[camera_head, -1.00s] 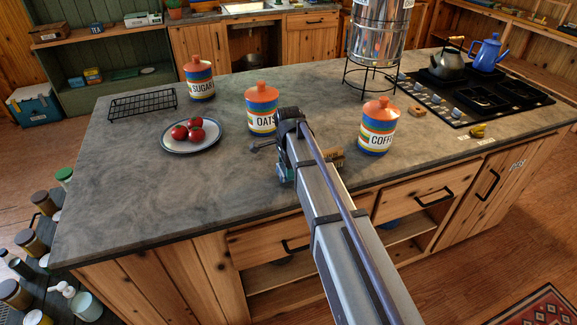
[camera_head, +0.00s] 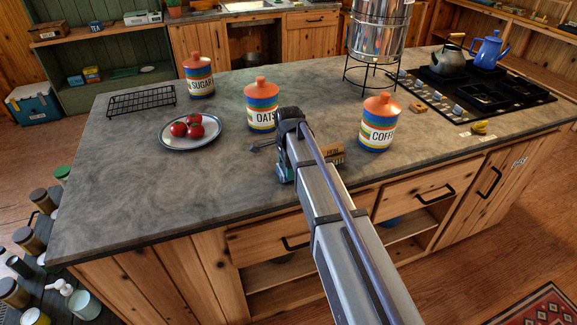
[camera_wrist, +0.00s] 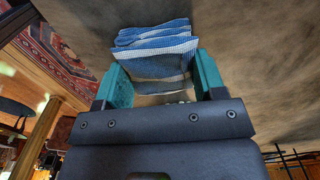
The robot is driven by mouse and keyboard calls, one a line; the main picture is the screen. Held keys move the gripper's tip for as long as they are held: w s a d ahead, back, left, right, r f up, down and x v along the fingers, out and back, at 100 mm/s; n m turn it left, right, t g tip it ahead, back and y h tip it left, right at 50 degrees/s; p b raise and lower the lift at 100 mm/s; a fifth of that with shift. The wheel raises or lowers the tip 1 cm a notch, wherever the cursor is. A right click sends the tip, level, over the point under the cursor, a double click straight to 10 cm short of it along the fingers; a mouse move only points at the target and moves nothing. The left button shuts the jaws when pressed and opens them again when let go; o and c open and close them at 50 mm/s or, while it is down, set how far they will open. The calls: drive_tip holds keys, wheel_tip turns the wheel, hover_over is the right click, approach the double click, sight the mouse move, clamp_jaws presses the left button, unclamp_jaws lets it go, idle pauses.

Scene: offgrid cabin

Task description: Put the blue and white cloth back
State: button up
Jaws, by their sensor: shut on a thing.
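In the head view my gripper (camera_head: 285,172) is over the front part of the grey counter (camera_head: 130,200), in front of the oats canister. The cloth is hidden behind my arm there.
The oats canister (camera_head: 261,108) stands just behind my gripper. A small brown labelled box (camera_head: 331,155) is right beside it, with the coffee canister (camera_head: 379,124) farther right. A plate of tomatoes (camera_head: 166,142) lies left. The counter's left front is clear.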

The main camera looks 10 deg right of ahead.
drive_tip(key=shift+f, duration=0.15)
drive_tip(key=o, duration=1.2)
wheel_tip(320, 180, up, 11)
drive_tip(key=p, duration=1)
drive_tip(key=shift+p, duration=0.4)
